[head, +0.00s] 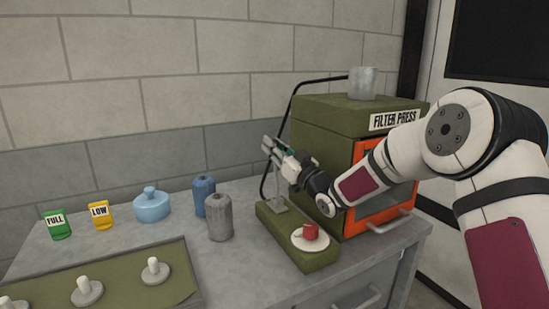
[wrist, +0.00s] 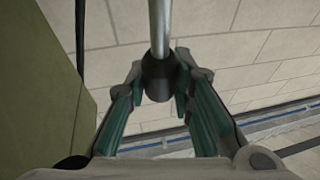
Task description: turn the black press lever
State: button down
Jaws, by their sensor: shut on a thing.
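The black press lever (wrist: 158,82) shows in the wrist view as a round black knob on a straight metal rod. My gripper (wrist: 159,84) has its green-padded fingers on either side of the knob and is shut on it. In the head view, my gripper (head: 274,151) is at the left side of the green filter press (head: 330,118), above a grey post on a green base (head: 322,259). The gripper and wrist hide most of the lever in the head view.
A small red item (head: 310,231) sits on a white disc on the green base. A blue canister (head: 203,188) and a grey canister (head: 219,218) stand left of the base. A metal cup (head: 363,83) stands on the press. A black hose runs behind my gripper.

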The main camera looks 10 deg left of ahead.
jog(key=shift+s+d+f+n+t+y+b, duration=0.15)
jog(key=shift+s+d+t+y+b, duration=0.15)
jog(key=shift+s+b, duration=0.3)
jog(key=shift+s+d+r+n+t+y+b, duration=0.1)
jog(key=shift+s+d+t+y+b, duration=0.15)
jog(key=shift+s+d+y+b, duration=0.3)
jog(key=shift+s+d+f+n+t+y+b, duration=0.15)
jog(key=shift+s+d+t+y+b, duration=0.1)
jog(key=shift+s+b, duration=0.4)
jog(key=shift+w+r, duration=0.1)
jog(key=shift+r, duration=0.05)
jog(key=c, duration=1.4)
grip_release()
jog(key=shift+o, duration=0.2)
jog(key=v, duration=0.7)
jog(key=shift+d, duration=0.2)
